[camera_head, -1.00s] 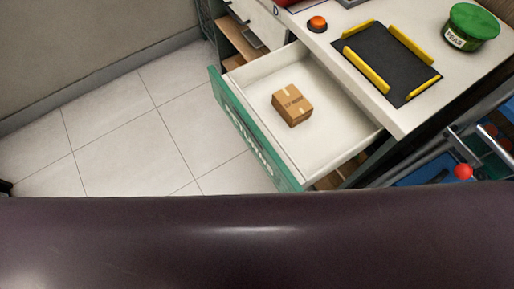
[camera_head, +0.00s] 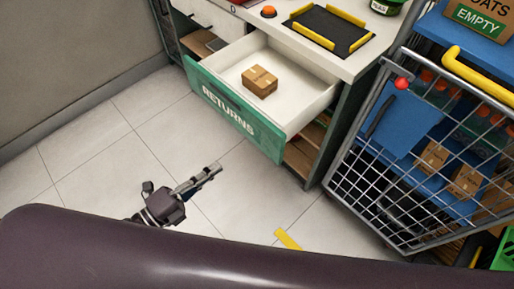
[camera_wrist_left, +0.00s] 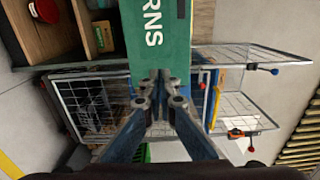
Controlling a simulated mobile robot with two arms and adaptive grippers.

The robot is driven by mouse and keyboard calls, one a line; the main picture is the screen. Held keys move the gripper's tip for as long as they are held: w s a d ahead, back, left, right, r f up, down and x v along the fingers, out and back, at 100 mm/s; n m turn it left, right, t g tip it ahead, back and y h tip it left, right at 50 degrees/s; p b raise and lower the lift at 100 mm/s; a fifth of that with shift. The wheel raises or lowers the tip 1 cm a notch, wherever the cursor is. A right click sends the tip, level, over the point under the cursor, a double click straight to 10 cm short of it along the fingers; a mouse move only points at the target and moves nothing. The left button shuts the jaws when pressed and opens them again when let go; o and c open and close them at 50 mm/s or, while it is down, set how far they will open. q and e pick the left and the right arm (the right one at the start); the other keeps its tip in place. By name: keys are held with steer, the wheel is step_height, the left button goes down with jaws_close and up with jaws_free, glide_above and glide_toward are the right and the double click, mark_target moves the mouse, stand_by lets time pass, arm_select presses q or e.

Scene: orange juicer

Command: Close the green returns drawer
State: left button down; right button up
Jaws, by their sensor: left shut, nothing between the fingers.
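The green returns drawer (camera_head: 229,108) stands pulled out from the counter, its white inside showing. A small cardboard box (camera_head: 259,82) lies in it. My left gripper (camera_head: 213,170) is shut and empty, in front of the drawer's green face and apart from it in the head view. In the left wrist view the shut fingertips (camera_wrist_left: 160,76) point toward the drawer front (camera_wrist_left: 155,40), where part of the white lettering shows sideways. I cannot tell the exact gap there. My right gripper is not in view.
A wire cage trolley (camera_head: 370,185) with blue shelves and boxes stands right of the counter. The tiled floor (camera_head: 105,150) left of the drawer is clear.

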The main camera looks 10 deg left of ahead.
arm_select(q)
steer(key=p, duration=0.1)
glide_toward(257, 134)
steer(key=p+x, duration=0.1)
steer(key=x, duration=0.4)
steer(key=shift+w+d+r, duration=0.15)
steer(key=shift+w+d, duration=0.5)
steer(key=shift+w, duration=0.1)
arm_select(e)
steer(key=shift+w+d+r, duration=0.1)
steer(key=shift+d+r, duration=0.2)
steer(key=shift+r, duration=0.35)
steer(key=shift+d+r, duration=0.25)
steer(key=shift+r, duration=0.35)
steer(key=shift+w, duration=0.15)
